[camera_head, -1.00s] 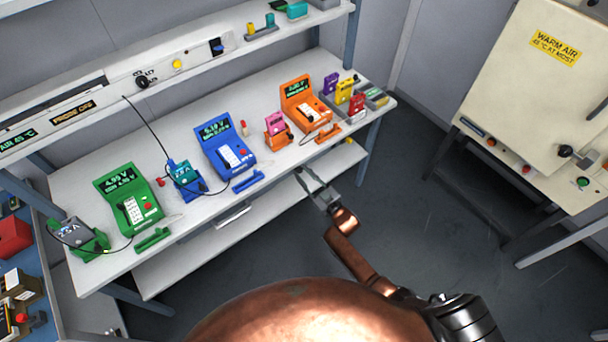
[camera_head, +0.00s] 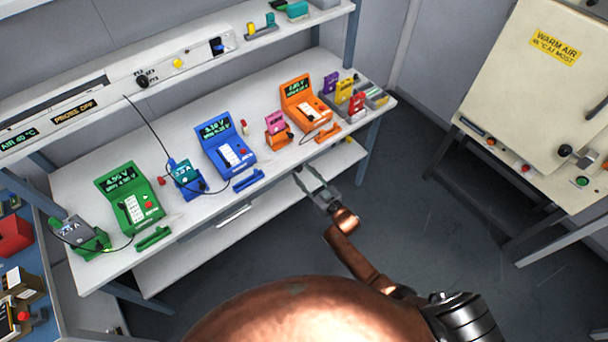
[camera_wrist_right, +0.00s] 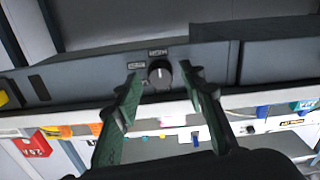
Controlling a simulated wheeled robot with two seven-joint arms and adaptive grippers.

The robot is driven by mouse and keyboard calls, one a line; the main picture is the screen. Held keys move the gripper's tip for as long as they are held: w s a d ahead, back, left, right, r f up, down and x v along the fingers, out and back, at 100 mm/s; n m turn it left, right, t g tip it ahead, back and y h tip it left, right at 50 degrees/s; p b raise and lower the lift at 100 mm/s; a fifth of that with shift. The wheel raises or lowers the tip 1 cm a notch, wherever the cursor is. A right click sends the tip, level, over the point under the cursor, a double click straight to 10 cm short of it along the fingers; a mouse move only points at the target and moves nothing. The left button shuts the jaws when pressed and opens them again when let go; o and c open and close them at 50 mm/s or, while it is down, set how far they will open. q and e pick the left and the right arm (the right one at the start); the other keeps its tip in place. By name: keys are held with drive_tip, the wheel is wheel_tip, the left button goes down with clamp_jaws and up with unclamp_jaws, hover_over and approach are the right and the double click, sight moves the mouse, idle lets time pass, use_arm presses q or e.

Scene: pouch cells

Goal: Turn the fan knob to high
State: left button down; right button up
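The dark round knob (camera_wrist_right: 159,73) sits on a grey panel in the right wrist view, with a pale pointer line that points roughly up. Small labels stand above and left of it, too small to read surely. My right gripper (camera_wrist_right: 160,74) is open, one finger on each side of the knob. A gap shows between each finger and the knob; how far the fingertips are from the panel is hard to tell. In the head view my right gripper (camera_head: 310,173) is open at the bench's front edge. I cannot make out this knob there. My left gripper is not in view.
The white bench (camera_head: 90,205) carries green, blue (camera_head: 226,148) and orange (camera_head: 303,103) meters. Another black knob (camera_head: 142,81) is on the upper shelf panel. A warm-air cabinet (camera_head: 535,85) stands at right, with open floor between.

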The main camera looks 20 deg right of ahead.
drive_tip(key=v, duration=1.2)
drive_tip(key=shift+r, duration=0.1)
idle(0.4)
drive_tip(key=s+d+f+m+g+h, duration=0.1)
drive_tip(key=s+d+f+g+h, duration=0.15)
drive_tip(key=s+f, duration=0.55)
drive_tip(key=s+d+f+m+g+h, duration=0.1)
drive_tip(key=s+d+f+g, duration=0.2)
drive_tip(key=f, duration=0.9)
drive_tip(key=s+d+f+m+g+h, duration=0.1)
drive_tip(key=s+d+f+g, duration=0.1)
drive_tip(key=s+f, duration=0.7)
drive_tip(key=s+f+g, duration=0.3)
drive_tip(key=s+f, duration=0.3)
drive_tip(key=s, duration=0.6)
drive_tip(key=s+d+f+g+h, duration=0.1)
drive_tip(key=s+f+g, duration=0.2)
drive_tip(key=s, duration=0.9)
drive_tip(key=s+d+f+m+g+h, duration=0.1)
drive_tip(key=s+f+g, duration=0.2)
drive_tip(key=s+f, duration=0.6)
drive_tip(key=s, duration=0.3)
drive_tip(key=shift+s, duration=0.15)
